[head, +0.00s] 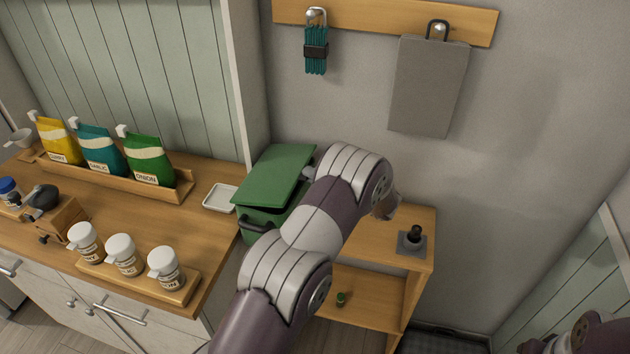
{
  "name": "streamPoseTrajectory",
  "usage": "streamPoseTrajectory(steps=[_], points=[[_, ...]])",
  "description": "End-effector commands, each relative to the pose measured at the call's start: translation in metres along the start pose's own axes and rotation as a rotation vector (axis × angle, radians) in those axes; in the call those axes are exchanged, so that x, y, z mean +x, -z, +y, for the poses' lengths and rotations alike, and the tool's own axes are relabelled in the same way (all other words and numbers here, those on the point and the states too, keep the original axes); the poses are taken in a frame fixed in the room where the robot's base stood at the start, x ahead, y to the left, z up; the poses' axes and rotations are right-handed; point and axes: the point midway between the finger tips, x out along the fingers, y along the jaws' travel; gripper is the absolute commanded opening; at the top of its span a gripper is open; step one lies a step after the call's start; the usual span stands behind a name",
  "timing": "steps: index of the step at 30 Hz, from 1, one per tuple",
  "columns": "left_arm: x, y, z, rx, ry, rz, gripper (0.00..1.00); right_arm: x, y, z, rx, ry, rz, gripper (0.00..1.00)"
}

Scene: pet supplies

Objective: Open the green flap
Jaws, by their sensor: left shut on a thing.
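The green flap (272,176) is the lid of a green box (264,218) that stands at the right end of the counter. The flap looks a little tilted, with a dark gap under its front edge. A black handle (258,227) sits on the box's front. My left arm reaches across the box's right side and hides part of it. A small grey tip of my left gripper (309,172) shows at the flap's right edge. The gripper is shut on the flap there, though my arm hides most of the grip. My right gripper is out of view; only part of that arm shows at bottom right.
A white dish (220,197) lies just left of the box. Several seasoning bags stand in a wooden tray (112,176), and white-capped jars (121,254) stand in front. A wooden shelf unit (424,240) is at right. A grey board (428,87) hangs above.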

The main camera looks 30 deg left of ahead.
Motion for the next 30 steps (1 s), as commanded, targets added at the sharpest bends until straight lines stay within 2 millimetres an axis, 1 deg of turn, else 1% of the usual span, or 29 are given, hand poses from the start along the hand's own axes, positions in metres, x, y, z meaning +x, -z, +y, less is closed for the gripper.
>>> streamPoseTrajectory(steps=[1,5,10,14,18,24,30], points=[[-0.001,-0.001,0.017,-0.021,0.037,0.0,0.0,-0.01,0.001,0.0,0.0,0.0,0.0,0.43],[0.0,0.0,0.041,-0.069,0.151,0.001,0.0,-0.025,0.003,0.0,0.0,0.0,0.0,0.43],[0.007,0.003,0.071,-0.131,0.3,0.001,0.0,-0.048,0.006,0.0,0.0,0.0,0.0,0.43],[0.015,0.006,0.093,-0.178,0.414,0.002,0.0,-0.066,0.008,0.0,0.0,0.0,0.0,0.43],[0.028,0.012,0.114,-0.229,0.536,0.003,0.0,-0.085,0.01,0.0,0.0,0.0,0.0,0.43],[0.049,0.021,0.138,-0.221,0.526,0.002,0.0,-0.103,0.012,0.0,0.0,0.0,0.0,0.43],[0.073,0.03,0.158,-0.221,0.524,0.001,0.0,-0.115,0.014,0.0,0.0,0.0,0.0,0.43]])
